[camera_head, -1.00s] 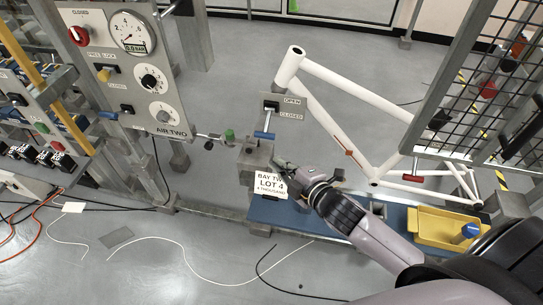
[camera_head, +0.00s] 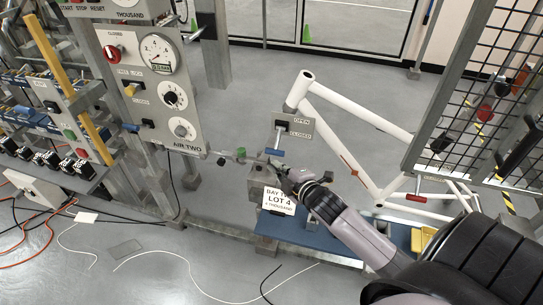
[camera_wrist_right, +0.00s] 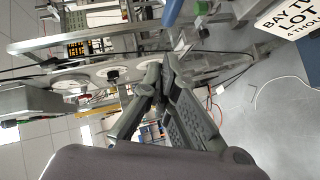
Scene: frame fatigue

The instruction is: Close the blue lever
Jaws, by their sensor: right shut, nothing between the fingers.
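A blue lever (camera_head: 274,152) sits below the black switch body (camera_head: 281,125) on a grey plate (camera_head: 300,131) marked OPEN above and CLOSED below, beside the white bike frame. My right gripper (camera_head: 280,165) is just under the lever, close to it; I cannot tell whether they touch. In the right wrist view the gripper (camera_wrist_right: 160,75) has its fingers together with nothing between them. A blue bar (camera_wrist_right: 172,12) shows at the top edge there, probably the lever. My left gripper is not in view.
A white bike frame (camera_head: 345,150) stands right of the lever. The AIR TWO panel (camera_head: 155,85) with gauge and knobs is at left. A mesh guard (camera_head: 470,90) stands at right.

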